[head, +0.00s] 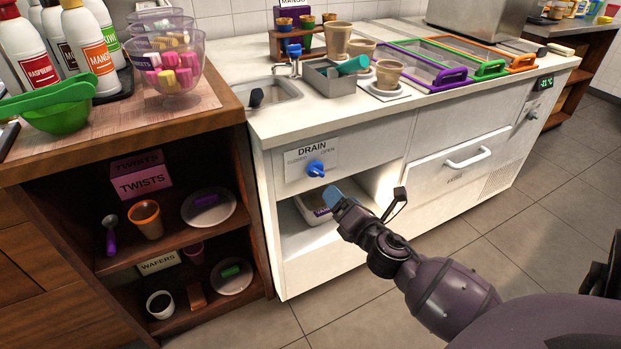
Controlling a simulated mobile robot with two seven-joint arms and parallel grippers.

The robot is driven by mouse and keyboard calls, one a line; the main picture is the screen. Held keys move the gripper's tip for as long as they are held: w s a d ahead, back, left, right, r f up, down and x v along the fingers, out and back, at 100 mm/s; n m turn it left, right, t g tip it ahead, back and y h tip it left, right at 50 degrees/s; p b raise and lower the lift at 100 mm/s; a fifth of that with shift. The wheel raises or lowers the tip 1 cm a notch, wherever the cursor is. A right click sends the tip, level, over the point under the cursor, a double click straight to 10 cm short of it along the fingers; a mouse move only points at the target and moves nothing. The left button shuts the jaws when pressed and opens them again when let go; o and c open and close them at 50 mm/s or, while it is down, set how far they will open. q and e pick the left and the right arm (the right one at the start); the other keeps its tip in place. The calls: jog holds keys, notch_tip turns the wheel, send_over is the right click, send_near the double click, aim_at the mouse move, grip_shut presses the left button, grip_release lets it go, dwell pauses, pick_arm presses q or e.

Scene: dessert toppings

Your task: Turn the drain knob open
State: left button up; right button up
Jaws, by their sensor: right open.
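The blue drain knob (315,169) sits on a white panel (296,178) on the front of the white counter, under the sink. The panel reads DRAIN, with CLOSED to the left and OPEN to the right above the knob. I cannot tell clearly which way the knob points. My right gripper (367,194) is open and empty, below and to the right of the knob. Its blue-padded finger is near the knob, with a visible gap in the picture. My left gripper is out of view.
A white bin (312,209) stands in the open bay below the panel. A small sink (274,93) with a blue tap is above. A drawer with a white handle (468,157) is to the right. A wooden shelf unit (247,268) stands close on the left.

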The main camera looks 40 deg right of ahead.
aim_at(319, 174)
jog(key=b+x, duration=0.1)
jog(key=x, duration=0.8)
jog(key=shift+w+r, duration=0.1)
jog(key=shift+w, duration=0.35)
jog(key=shift+w+d+r+b, duration=0.15)
jog(key=shift+w+b, duration=0.15)
jog(key=shift+w, duration=0.3)
jog(key=c, duration=0.9)
